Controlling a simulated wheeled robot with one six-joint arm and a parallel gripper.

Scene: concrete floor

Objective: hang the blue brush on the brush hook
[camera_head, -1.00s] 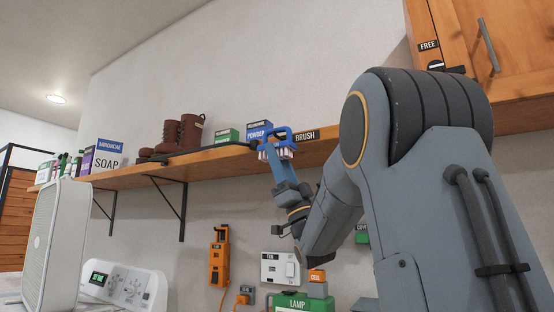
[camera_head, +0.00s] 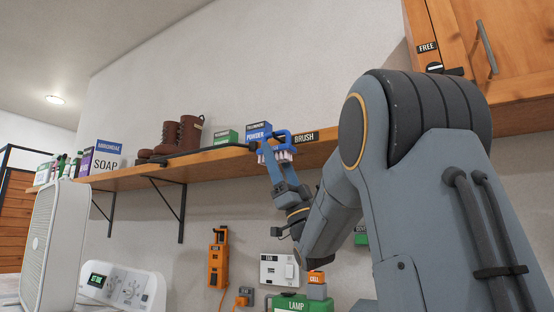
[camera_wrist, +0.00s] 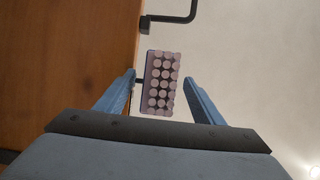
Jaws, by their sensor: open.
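The blue brush (camera_head: 277,138) is at the shelf's front edge, just left of the BRUSH label (camera_head: 304,137), its pale bristles facing down. The wrist view shows its bristle face (camera_wrist: 162,86). My gripper (camera_wrist: 159,77) is open, one finger on each side of the brush, with a visible gap on the right. In the head view my gripper (camera_head: 273,160) is just below the brush. A short dark peg (camera_wrist: 139,81), likely the brush hook, runs from the shelf edge to the brush. The brush hides its end, so I cannot tell how they meet.
The wooden shelf (camera_head: 225,160) carries boots (camera_head: 188,132), a powder box (camera_head: 258,131) and a soap box (camera_head: 107,157). A dark bent bar (camera_wrist: 172,18) sticks out from the shelf edge beyond the brush. A wooden cabinet (camera_head: 510,55) is at upper right.

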